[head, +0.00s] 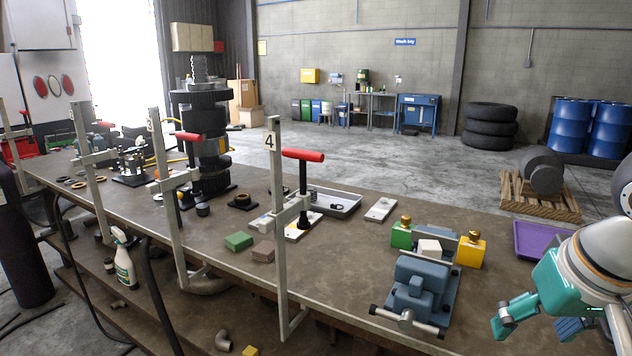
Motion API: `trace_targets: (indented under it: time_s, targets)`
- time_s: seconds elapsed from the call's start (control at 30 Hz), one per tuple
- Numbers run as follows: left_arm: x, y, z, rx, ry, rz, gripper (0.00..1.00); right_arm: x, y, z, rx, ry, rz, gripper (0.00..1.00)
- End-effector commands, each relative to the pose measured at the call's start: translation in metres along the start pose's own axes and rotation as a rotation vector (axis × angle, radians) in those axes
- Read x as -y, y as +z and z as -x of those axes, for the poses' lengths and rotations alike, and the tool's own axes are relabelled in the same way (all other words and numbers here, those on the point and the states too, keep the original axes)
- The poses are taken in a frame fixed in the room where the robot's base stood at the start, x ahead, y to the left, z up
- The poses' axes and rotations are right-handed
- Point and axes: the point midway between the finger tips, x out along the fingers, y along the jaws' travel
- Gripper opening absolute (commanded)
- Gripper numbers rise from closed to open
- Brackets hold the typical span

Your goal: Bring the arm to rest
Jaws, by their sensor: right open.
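My right arm comes in at the right edge. Its teal gripper (536,326) is open and empty, low in the picture, to the right of the blue bench vise (420,288). It is apart from the vise, and part of it runs off the bottom edge. I cannot tell its exact height against the bench. My left gripper is not in view.
The long brown workbench (345,270) holds a purple tray (537,240), yellow box (470,250), green block (238,241), grey tray (333,203) and tall dark gear stack (205,140). Clamps, one marked 4 (276,230), rise along its front edge. Bench between clamp and vise is clear.

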Motion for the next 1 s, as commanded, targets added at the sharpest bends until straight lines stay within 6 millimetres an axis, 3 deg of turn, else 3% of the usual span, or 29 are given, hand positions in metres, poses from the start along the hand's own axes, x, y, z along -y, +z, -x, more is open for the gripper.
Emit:
trace_targets:
  time_s: [0.07,0.27,0.57,0.67,0.77,0.87,1.0]
  targets:
    - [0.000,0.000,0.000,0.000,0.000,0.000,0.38,-0.001,0.000,0.000,0.000,0.001,-0.001,0.71]
    - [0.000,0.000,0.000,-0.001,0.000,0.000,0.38,0.023,-0.008,-0.040,0.028,-0.019,0.051,0.71]
    - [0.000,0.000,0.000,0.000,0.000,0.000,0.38,0.064,-0.011,-0.123,0.082,-0.078,0.132,0.71]
    - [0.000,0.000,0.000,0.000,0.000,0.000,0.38,0.081,-0.004,-0.164,0.111,-0.111,0.157,0.71]
    - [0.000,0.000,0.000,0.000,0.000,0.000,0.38,0.099,0.011,-0.217,0.153,-0.156,0.178,0.71]
    - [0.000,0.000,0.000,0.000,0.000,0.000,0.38,0.117,0.042,-0.283,0.208,-0.217,0.183,0.71]
    - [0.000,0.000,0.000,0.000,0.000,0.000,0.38,0.136,0.108,-0.367,0.281,-0.302,0.144,0.71]
